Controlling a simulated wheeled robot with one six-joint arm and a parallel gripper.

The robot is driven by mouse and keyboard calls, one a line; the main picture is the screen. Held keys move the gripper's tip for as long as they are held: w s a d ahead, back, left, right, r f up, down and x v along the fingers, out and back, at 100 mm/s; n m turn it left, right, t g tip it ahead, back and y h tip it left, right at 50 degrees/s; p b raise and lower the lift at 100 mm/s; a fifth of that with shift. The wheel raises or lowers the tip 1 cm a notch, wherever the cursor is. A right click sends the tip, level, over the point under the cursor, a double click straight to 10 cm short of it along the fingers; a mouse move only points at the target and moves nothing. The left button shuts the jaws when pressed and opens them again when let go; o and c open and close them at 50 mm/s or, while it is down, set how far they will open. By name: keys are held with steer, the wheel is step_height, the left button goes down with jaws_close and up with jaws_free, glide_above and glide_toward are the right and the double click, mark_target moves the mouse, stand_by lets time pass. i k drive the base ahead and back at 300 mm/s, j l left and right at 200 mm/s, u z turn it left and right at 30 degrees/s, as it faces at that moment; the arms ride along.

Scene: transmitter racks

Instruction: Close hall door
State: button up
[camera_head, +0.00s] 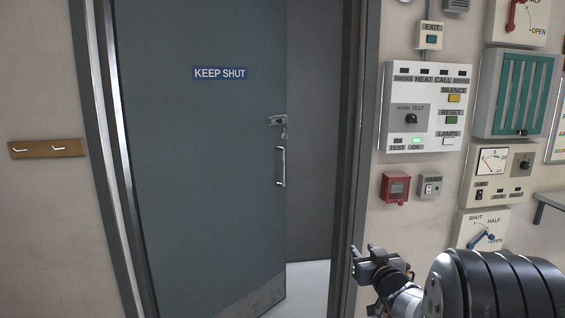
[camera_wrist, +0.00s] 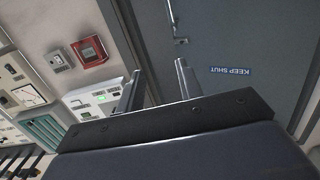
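The hall door (camera_head: 200,150) is a grey-green leaf with a blue KEEP SHUT sign (camera_head: 219,73). It stands partly open, with a gap between its right edge and the right side of the frame (camera_head: 354,130). A pull handle (camera_head: 280,167) and a lock (camera_head: 277,120) are near its right edge. My gripper (camera_head: 362,262) is at the lower right, in front of the right side of the frame and apart from the handle. In the wrist view, its two fingers (camera_wrist: 158,85) are spread with nothing between them. The door (camera_wrist: 235,45) shows upside down beyond them.
Right of the doorway, the wall carries an alarm panel (camera_head: 426,105), a red call point (camera_head: 395,188), a small switch box (camera_head: 431,186) and a green-slatted unit (camera_head: 517,92). A wooden hook rail (camera_head: 46,148) is on the left wall. Pale floor (camera_head: 302,288) shows through the gap.

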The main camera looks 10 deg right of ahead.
mark_target(202, 85)
steer(key=i+j, duration=0.1)
steer(key=i, duration=0.8)
steer(key=i+j, duration=0.15)
steer(key=i, duration=0.75)
steer(key=i+j, duration=0.1)
steer(key=i, duration=0.8)
